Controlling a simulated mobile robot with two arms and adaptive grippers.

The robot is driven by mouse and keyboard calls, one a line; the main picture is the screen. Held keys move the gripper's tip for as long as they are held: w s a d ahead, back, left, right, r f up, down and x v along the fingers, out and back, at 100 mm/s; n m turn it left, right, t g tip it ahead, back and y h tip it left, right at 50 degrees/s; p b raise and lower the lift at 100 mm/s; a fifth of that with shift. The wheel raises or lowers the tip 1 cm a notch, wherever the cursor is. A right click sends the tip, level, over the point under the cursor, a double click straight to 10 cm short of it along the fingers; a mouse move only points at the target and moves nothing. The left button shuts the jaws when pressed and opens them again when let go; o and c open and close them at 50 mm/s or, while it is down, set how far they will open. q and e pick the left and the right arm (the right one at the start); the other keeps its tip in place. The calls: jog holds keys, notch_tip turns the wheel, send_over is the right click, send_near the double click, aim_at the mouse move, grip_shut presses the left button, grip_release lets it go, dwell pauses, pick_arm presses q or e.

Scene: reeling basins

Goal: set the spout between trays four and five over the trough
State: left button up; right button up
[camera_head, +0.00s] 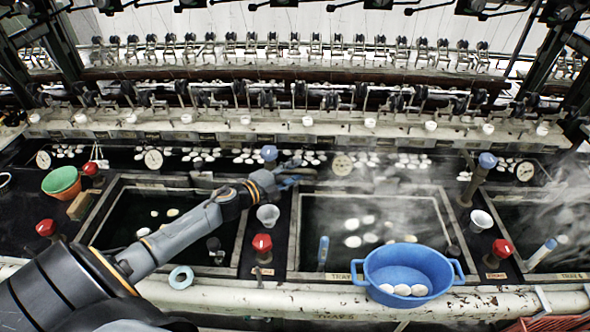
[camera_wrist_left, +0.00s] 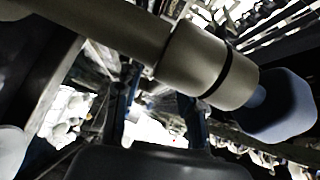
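My left gripper (camera_head: 290,181) is over the divider between the left and middle basins, just right of and below a blue-knobbed spout (camera_head: 269,153). In the left wrist view its blue fingers (camera_wrist_left: 160,118) are apart, with nothing seen between them. A thick grey pipe with a blue-grey knob (camera_wrist_left: 275,108) crosses that view close to the fingers; I cannot tell whether they touch. Another spout with a blue knob (camera_head: 487,160) stands on the divider between the middle and right basins. My right gripper is not in view.
A blue tub (camera_head: 408,262) with white cocoons stands on the front ledge. Red knobs (camera_head: 262,243) and white cups (camera_head: 268,214) stand on the dividers. The middle basin (camera_head: 420,189) holds floating cocoons. Steam drifts at the right. Reeling machinery fills the back.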

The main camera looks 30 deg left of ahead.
pick_arm(q)
jog(key=shift+w+d, duration=0.1)
jog(key=shift+w, duration=0.1)
jog(key=shift+c, duration=0.6)
grip_shut()
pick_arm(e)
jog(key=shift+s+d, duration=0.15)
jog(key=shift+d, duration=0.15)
